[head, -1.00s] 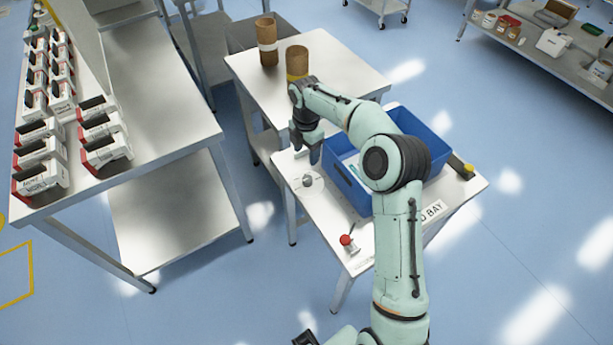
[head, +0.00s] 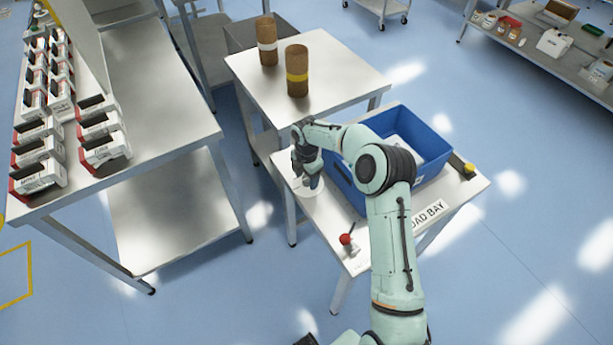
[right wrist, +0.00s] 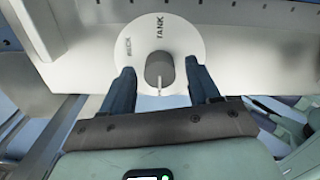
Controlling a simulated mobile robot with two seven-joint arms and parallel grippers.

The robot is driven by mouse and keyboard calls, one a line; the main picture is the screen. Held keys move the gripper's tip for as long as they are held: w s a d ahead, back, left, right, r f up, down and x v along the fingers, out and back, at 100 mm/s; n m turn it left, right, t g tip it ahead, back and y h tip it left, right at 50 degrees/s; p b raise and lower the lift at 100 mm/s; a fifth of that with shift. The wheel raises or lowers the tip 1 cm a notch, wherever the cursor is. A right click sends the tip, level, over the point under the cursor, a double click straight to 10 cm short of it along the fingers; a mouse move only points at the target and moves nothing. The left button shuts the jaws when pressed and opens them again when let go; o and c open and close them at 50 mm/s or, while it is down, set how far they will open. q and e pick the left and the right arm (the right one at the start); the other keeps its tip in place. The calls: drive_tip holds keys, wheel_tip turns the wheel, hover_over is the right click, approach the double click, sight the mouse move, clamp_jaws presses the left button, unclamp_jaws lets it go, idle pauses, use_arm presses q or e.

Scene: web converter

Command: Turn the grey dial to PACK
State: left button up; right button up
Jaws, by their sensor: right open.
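The grey dial (right wrist: 159,66) is a round knob on a white disc (right wrist: 185,38) in the right wrist view. The disc carries the word TANK at the top and a less clear word, which looks like PACK, to its left. A thin pale line shows at the knob's lower edge; I cannot tell which label the dial is set to. My right gripper (right wrist: 160,74) is open, one finger on each side of the knob, with gaps visible. In the head view my right gripper (head: 308,180) is over the disc and hides the knob. My left gripper is not in view.
A blue bin (head: 432,142) stands right of the gripper on the same small table (head: 335,208). A red-knobbed lever (head: 346,239) is near the front edge. Two brown rolls (head: 297,82) stand on the table behind. A bench with several boxes is at the left.

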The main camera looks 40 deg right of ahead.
drive_tip(key=c, duration=1)
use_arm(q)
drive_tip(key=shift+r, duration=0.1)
use_arm(e)
drive_tip(key=m, duration=0.5)
drive_tip(key=shift+m+p, duration=0.3)
drive_tip(key=shift+p, duration=0.1)
drive_tip(key=m, duration=0.6)
drive_tip(key=shift+w, duration=0.1)
drive_tip(key=m, duration=0.6)
drive_tip(key=shift+m+p, duration=0.3)
drive_tip(key=shift+p, duration=0.1)
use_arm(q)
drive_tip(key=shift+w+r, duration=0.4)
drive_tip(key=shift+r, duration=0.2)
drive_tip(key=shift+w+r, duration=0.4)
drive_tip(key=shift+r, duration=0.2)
use_arm(e)
drive_tip(key=m, duration=0.5)
drive_tip(key=shift+d+m, duration=0.15)
drive_tip(key=shift+m, duration=0.15)
